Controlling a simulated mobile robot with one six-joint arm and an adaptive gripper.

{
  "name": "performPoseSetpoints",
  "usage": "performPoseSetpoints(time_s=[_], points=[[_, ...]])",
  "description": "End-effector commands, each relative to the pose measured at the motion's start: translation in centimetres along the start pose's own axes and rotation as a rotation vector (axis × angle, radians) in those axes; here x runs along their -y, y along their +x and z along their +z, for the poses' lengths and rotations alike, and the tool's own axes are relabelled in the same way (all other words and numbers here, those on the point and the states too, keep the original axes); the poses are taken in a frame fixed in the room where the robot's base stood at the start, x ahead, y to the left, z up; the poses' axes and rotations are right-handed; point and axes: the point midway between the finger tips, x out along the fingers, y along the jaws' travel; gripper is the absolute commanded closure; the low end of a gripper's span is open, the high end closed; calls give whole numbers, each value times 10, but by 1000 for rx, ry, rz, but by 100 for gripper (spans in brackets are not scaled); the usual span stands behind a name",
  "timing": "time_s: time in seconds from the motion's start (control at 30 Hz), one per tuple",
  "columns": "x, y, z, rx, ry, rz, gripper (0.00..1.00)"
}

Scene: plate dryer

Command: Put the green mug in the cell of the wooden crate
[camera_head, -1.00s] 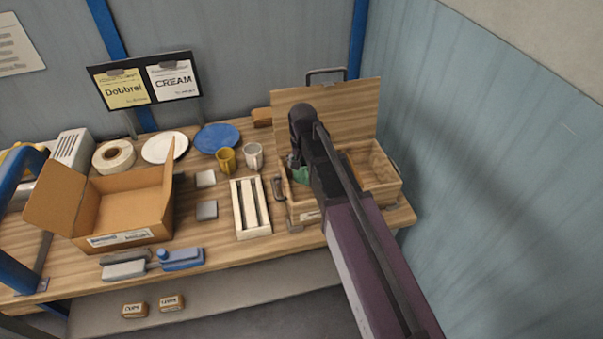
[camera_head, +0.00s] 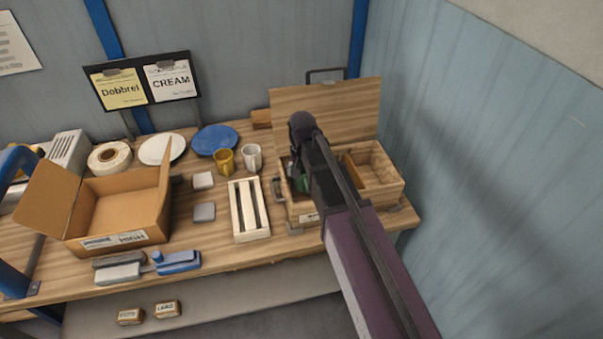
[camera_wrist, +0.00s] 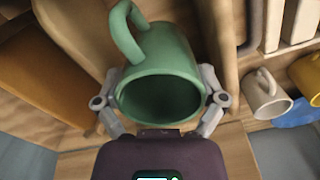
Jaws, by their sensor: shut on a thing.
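The green mug (camera_wrist: 163,58) is in my gripper (camera_wrist: 163,98) in the wrist view. One finger presses on each side of the mug, its open mouth faces the camera and its handle points up and left in the picture. In the head view a small part of the green mug (camera_head: 302,184) shows inside the left part of the wooden crate (camera_head: 388,187), below the crate's rim. My arm hides most of the mug and my gripper there. The crate's lid stands open at the back. I cannot tell if the mug touches the crate floor.
A yellow mug (camera_head: 224,160) and a white mug (camera_head: 252,157) stand left of the crate. A slatted white rack (camera_head: 237,215) stands close to its left side. The raised lid (camera_head: 355,110) stands behind. A wooden divider splits the crate.

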Motion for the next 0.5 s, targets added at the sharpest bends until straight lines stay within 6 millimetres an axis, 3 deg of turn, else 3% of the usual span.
performPoseSetpoints(time_s=[0.47, 0.5], points=[[0, 7, 0, 0, -1, 0, 71], [0, 7, 0, 0, -1, 0, 0]])
